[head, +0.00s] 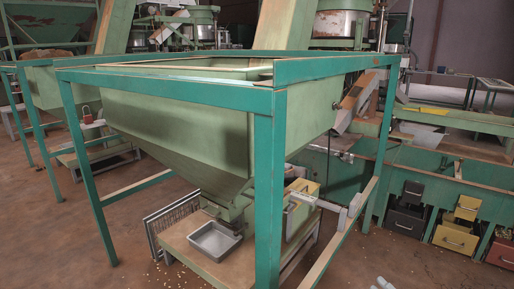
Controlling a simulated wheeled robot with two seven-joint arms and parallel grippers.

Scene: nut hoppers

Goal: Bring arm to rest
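Only a small pale part of my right gripper (382,283) shows, at the bottom edge of the head view, right of the middle. It is low over the brown floor, to the right of the hopper frame, and no held object shows at it. Its fingers are too small and cut off to read. My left gripper is not in view. A large pale green hopper (180,120) stands in a teal frame (270,190). A grey metal tray (214,240) sits on the wooden platform (185,243) under the hopper's spout.
Teal frame legs stand close in front. A green machine with black, yellow and red drawers (456,238) lines the right side. Open floor (50,245) lies at lower left; small bits are scattered near the platform.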

